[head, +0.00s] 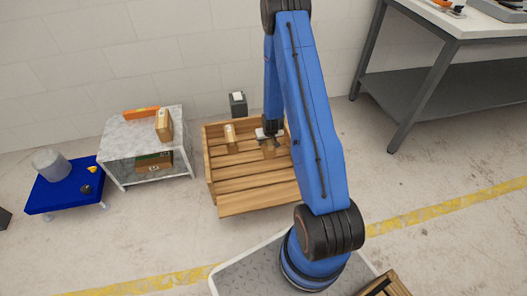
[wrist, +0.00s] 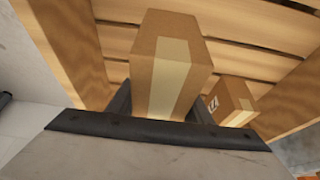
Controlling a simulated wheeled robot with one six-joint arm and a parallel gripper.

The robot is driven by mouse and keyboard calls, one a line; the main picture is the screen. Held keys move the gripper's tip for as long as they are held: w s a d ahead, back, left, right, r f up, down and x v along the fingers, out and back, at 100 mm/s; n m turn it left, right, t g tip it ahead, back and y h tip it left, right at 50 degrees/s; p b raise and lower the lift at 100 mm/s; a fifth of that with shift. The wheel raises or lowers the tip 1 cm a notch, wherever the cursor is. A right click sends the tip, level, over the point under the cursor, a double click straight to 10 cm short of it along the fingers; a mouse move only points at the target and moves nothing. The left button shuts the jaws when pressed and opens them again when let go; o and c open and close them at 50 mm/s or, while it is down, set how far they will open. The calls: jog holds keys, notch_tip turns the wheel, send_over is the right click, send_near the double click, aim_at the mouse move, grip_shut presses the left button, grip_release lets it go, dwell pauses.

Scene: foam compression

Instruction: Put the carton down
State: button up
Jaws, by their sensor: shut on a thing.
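My gripper (wrist: 160,108) is shut on a brown cardboard carton (wrist: 172,60) with a pale tape strip, one finger on each side. In the head view my gripper (head: 268,136) points down at the back right part of a wooden slatted crate (head: 255,190), and the held carton (head: 268,152) shows small below it. The carton is over or inside the crate; I cannot tell whether it touches the slats. A second carton (head: 230,138) stands apart at the crate's back left; a carton also shows right of the held one in the wrist view (wrist: 232,102).
A grey-topped side table (head: 140,128) left of the crate holds a carton and an orange item. A blue cart (head: 62,188) with a grey cylinder stands farther left. A dark post (head: 238,105) stands behind the crate. A workbench (head: 460,60) is at right.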

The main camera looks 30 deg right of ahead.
jog(key=shift+f, duration=3)
jog(key=shift+f, duration=0.1)
jog(key=o, duration=1.5)
jog(key=shift+c, duration=0.2)
